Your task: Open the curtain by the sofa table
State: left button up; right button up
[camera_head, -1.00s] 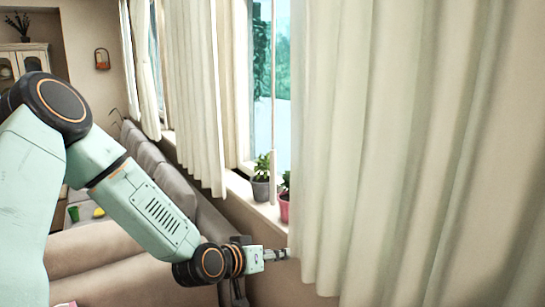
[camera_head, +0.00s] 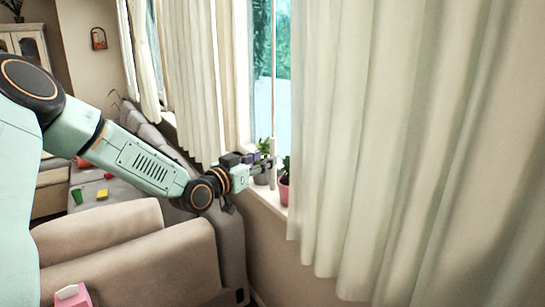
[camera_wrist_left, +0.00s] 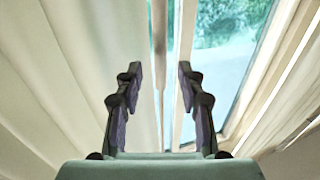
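Cream curtains hang on both sides of a window (camera_head: 263,75) in the head view. The large near curtain (camera_head: 390,150) fills the right side, and a narrower curtain (camera_head: 190,85) hangs left of the gap. A thin pale vertical rod (camera_head: 273,90) stands in the gap. My left gripper (camera_head: 268,167) is near the sill, just left of the near curtain's edge. In the left wrist view its fingers (camera_wrist_left: 160,85) are apart, with the rod (camera_wrist_left: 158,50) seen between them; I cannot tell whether it lies within reach of the fingers. My right gripper is not in view.
Potted plants stand on the windowsill by my left gripper, one in a pink pot (camera_head: 284,191). A beige sofa (camera_head: 150,262) stands below. A table at left bears a green cup (camera_head: 77,196) and a yellow object (camera_head: 102,194). A pink object (camera_head: 73,295) is at the bottom left.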

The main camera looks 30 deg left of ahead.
pick_arm(q)
jog(key=w, duration=0.5)
jog(key=shift+w+d, duration=0.1)
jog(key=shift+d, duration=0.1)
jog(key=shift+w, duration=0.1)
grip_shut()
dwell(0.6)
